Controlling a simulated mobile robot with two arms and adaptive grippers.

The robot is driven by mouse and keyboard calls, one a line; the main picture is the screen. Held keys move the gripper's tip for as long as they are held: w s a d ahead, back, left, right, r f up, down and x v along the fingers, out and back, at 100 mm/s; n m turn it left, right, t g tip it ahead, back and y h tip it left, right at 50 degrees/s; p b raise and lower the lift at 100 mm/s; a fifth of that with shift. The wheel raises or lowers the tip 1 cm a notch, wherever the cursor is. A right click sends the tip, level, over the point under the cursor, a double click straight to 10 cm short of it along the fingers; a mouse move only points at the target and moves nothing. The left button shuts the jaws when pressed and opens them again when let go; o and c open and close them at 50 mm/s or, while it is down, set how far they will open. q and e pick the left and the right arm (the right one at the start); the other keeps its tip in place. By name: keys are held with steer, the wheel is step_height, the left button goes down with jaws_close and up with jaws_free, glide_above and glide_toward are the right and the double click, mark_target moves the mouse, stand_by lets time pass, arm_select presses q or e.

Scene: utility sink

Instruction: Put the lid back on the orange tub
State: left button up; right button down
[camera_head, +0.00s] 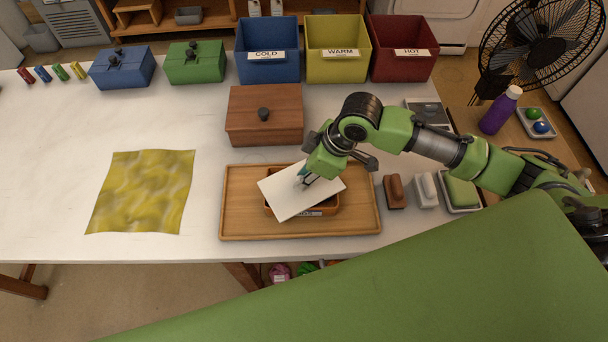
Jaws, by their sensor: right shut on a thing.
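The orange tub (324,211) stands on a wooden tray (237,214) near the front edge of the table. A flat white lid (287,204) lies over the tub, turned at an angle to it, so part of the rim and the labelled front side show below it. I cannot tell whether the lid touches the tub. My right gripper (305,180) is above the lid, shut on what appears to be its top handle; the fingertips are partly hidden. My left gripper is not in view.
A brown wooden box (262,131) stands just behind the tray. Blue (267,66), yellow (338,62) and red (403,60) bins line the back. A yellow cloth (143,192) lies left. Brushes (394,191) and a sponge (460,192) sit right of the tray.

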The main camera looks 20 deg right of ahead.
steer(key=shift+p, duration=0.5)
stand_by(0.4)
steer(key=c, duration=1.4)
jaws_free()
steer(key=shift+o, duration=0.2)
step_height(320, 180, up, 5)
steer(key=p, duration=0.5)
steer(key=shift+f, duration=0.2)
steer(key=shift+r+p, duration=0.9)
steer(key=shift+r, duration=0.3)
